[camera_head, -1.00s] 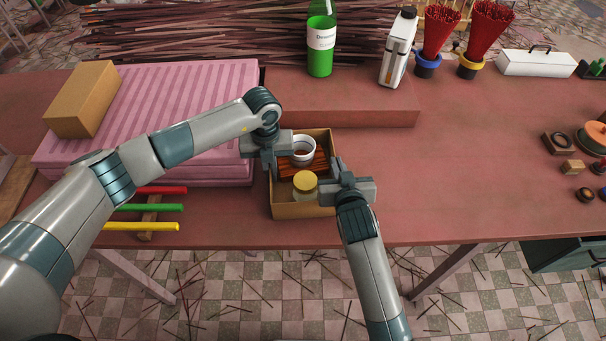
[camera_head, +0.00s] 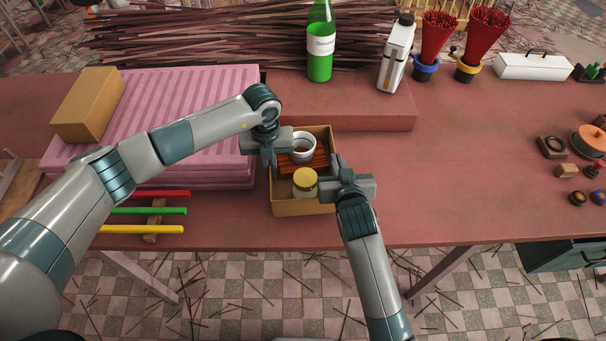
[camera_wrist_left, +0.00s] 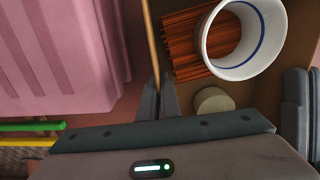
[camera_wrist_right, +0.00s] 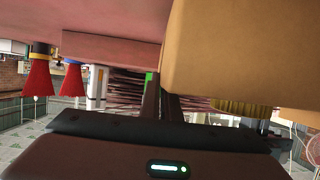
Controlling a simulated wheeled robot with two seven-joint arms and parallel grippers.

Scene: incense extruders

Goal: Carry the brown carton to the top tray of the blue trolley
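The brown carton (camera_head: 303,209) is an open box in the middle of the head view, over the table's front part. It holds a white cup (camera_head: 303,146), a jar with a yellow lid (camera_head: 305,181) and a bundle of red-brown sticks (camera_head: 320,161). My left gripper (camera_head: 272,154) is closed on its left wall; the wrist view shows the fingers (camera_wrist_left: 158,98) at that wall. My right gripper (camera_head: 339,172) is at its right wall, fingers (camera_wrist_right: 163,100) nearly together with the wall at them. The carton looks level. The blue trolley is not clearly in view.
Pink corrugated boards (camera_head: 215,95) with a closed cardboard box (camera_head: 88,105) lie left. Coloured sticks (camera_head: 150,211) lie at front left. A raised block (camera_head: 345,105) with a green bottle (camera_head: 320,45) and white bottle (camera_head: 395,55) stands behind. The table right of the carton (camera_head: 460,170) is clear.

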